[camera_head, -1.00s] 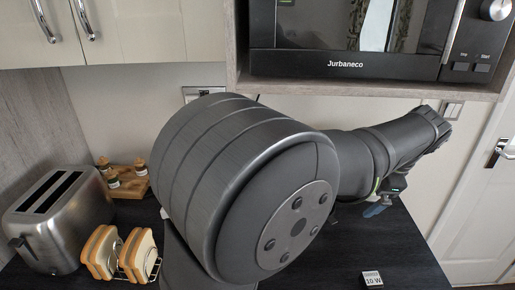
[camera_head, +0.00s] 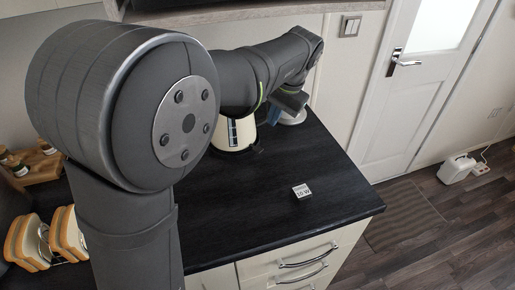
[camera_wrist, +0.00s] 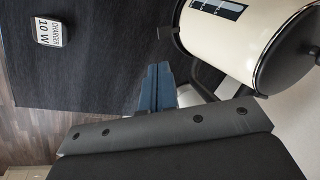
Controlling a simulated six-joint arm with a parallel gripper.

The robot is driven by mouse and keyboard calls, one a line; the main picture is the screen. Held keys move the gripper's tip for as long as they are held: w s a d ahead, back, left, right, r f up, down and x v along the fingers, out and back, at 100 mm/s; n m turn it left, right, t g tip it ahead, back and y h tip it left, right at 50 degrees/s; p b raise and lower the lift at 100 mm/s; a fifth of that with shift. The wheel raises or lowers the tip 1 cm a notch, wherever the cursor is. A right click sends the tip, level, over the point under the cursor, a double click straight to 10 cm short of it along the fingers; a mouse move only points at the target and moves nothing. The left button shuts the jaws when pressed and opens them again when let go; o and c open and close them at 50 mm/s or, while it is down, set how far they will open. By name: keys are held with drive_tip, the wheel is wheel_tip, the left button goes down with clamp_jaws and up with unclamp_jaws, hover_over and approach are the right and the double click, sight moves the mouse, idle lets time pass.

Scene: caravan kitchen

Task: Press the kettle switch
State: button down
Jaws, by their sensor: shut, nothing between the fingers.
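The kettle (camera_head: 236,134) is cream with a dark water window and stands on the dark counter, partly hidden behind my arm in the head view. In the wrist view the kettle (camera_wrist: 236,42) fills the upper right, its black lid at the right edge. A small dark tab juts from its lower left side; I cannot tell whether that is the switch. My gripper (camera_wrist: 156,76) shows as two blue fingers closed together, empty, to the left of the kettle and apart from it in the picture. In the head view my gripper (camera_head: 274,115) is a small blue shape right of the kettle.
A small charger box (camera_head: 301,191) lies on the counter (camera_head: 245,215) near its front. Bread slices in a rack (camera_head: 48,240) and a wooden spice stand (camera_head: 32,167) are at the left. The counter's front middle is clear. A white door (camera_head: 415,80) stands beyond.

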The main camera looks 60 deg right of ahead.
sight(260, 150)
drive_tip(key=w+f+n+g, duration=0.2)
drive_tip(key=w+f+n, duration=0.2)
drive_tip(key=n, duration=0.9)
drive_tip(key=shift+d+f+n, duration=0.4)
drive_tip(key=shift+f, duration=0.1)
drive_tip(key=shift+f, duration=0.1)
drive_tip(key=shift+w+d+f, duration=0.1)
drive_tip(key=shift+w+f, duration=0.05)
drive_tip(key=shift+f, duration=1.55)
drive_tip(key=shift+w+d+f, duration=0.1)
drive_tip(key=shift+w+f, duration=0.05)
drive_tip(key=shift+f, duration=1.5)
drive_tip(key=shift+f, duration=0.1)
drive_tip(key=shift+f, duration=0.65)
drive_tip(key=shift+s+a+r, duration=0.3)
drive_tip(key=shift+s+a, duration=0.1)
drive_tip(key=shift+s, duration=0.3)
drive_tip(key=shift+s+a+r, duration=0.25)
drive_tip(key=shift+s+a, duration=0.1)
drive_tip(key=shift+s, duration=0.3)
